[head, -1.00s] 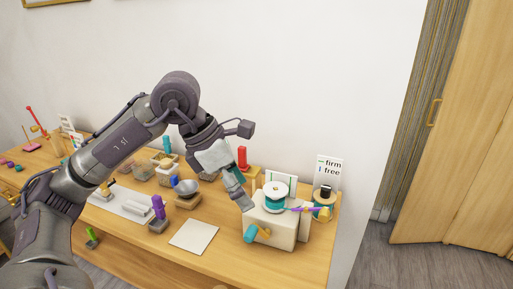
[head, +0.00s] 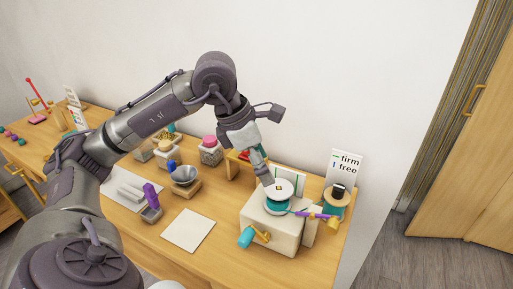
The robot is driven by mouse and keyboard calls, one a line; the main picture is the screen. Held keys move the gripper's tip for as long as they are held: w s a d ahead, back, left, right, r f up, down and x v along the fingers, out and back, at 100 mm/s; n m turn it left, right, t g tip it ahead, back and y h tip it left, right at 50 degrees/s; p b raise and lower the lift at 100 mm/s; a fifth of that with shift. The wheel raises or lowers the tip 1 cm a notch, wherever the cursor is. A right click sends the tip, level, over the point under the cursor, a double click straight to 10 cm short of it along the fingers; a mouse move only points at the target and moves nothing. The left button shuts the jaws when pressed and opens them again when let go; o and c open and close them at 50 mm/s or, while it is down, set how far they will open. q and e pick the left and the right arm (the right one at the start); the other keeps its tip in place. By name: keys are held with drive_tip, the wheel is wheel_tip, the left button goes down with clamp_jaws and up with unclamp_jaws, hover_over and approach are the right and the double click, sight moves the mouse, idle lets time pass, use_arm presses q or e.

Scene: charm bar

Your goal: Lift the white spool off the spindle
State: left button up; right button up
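The white spool (head: 272,189), wound with teal, sits upright on the cream box-shaped machine (head: 262,228) at the right of the table. A small brass-coloured spindle tip shows at its centre. My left gripper (head: 266,181) points down at the spool's upper left edge, and one grey finger shows clearly. I cannot tell whether it touches the spool. The other finger is mostly hidden, so its opening is unclear. My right gripper is not in view.
A purple-and-yellow tool (head: 318,215) lies right of the spool, near a wooden spool (head: 335,204) and a sign (head: 346,168).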

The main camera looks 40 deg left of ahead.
sight(277, 189)
use_arm(q)
drive_tip(key=x, duration=0.8)
drive_tip(key=shift+w+f+p, duration=0.15)
drive_tip(key=shift+f+p, duration=0.05)
drive_tip(key=shift+p, duration=0.2)
drive_tip(key=shift+w+f, duration=0.15)
drive_tip(key=shift+f, duration=0.15)
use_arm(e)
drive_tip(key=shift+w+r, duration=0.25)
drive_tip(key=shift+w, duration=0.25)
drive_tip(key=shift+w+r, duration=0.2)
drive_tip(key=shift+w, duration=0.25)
use_arm(q)
drive_tip(key=shift+c, duration=0.4)
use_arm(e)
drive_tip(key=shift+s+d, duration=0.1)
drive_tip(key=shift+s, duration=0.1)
use_arm(q)
drive_tip(key=c, duration=0.5)
drive_tip(key=o, duration=0.4)
drive_tip(key=c, duration=0.4)
drive_tip(key=shift+r+p, duration=2.25)
drive_tip(key=shift+r, duration=1.25)
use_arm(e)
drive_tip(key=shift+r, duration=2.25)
